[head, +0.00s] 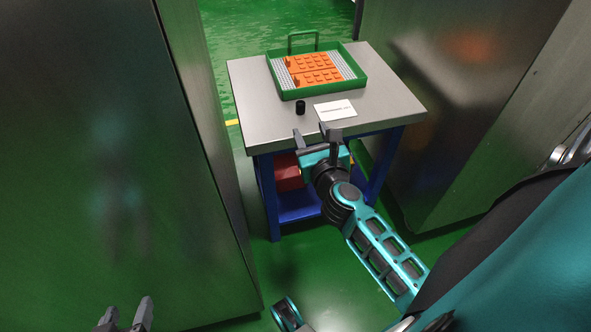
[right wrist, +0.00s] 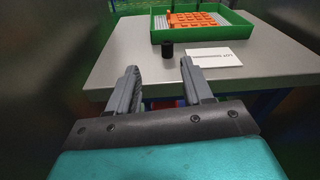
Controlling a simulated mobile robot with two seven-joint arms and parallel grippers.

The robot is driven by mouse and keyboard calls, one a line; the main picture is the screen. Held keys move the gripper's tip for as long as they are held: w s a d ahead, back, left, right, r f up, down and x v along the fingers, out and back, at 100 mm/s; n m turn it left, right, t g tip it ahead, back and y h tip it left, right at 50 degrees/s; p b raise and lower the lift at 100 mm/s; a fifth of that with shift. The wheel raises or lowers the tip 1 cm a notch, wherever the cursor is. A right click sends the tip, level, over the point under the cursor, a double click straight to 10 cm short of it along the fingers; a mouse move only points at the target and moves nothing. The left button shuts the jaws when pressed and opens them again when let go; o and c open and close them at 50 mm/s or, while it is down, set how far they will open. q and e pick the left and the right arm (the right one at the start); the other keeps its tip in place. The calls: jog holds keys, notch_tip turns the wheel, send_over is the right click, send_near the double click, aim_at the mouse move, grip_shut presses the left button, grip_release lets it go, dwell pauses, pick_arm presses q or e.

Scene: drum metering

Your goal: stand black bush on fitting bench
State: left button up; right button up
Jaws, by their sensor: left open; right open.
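The black bush (head: 300,107) stands upright on the grey top of the fitting bench (head: 255,115), left of a white card. It also shows in the right wrist view (right wrist: 167,49), beyond the fingertips and roughly between them. My right gripper (head: 318,134) is open and empty at the bench's front edge, short of the bush; its fingers (right wrist: 161,72) point toward the bush in the right wrist view. My left gripper (head: 125,318) is open and empty, low at the bottom left of the head view, away from the bench.
A green tray (head: 349,92) with orange studded blocks (head: 318,75) stands at the back of the bench. The white card (head: 335,110) lies in front of it. Large metal cabinets (head: 90,150) flank the bench left and right (head: 470,110). A red box (head: 288,172) sits under the top.

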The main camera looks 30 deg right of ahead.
jog(key=s+a+n+t+y, duration=0.15)
jog(key=a+n+y, duration=0.35)
jog(key=n, duration=0.6)
jog(key=s+a+n+y, duration=0.2)
jog(key=a+n+y, duration=0.2)
jog(key=a+n, duration=0.55)
jog(key=s+a+f+n+g, duration=0.2)
jog(key=s+f+n+g, duration=0.4)
jog(key=n, duration=1.4)
jog(key=shift+s+a+f, duration=0.25)
jog(key=shift+s+f, duration=0.15)
jog(key=shift+s, duration=0.7)
jog(key=shift+o, duration=0.4)
jog(key=shift+s+d+f+n, duration=0.15)
jog(key=shift+n, duration=0.3)
jog(key=shift+c, duration=1.1)
jog(key=shift+d, duration=0.1)
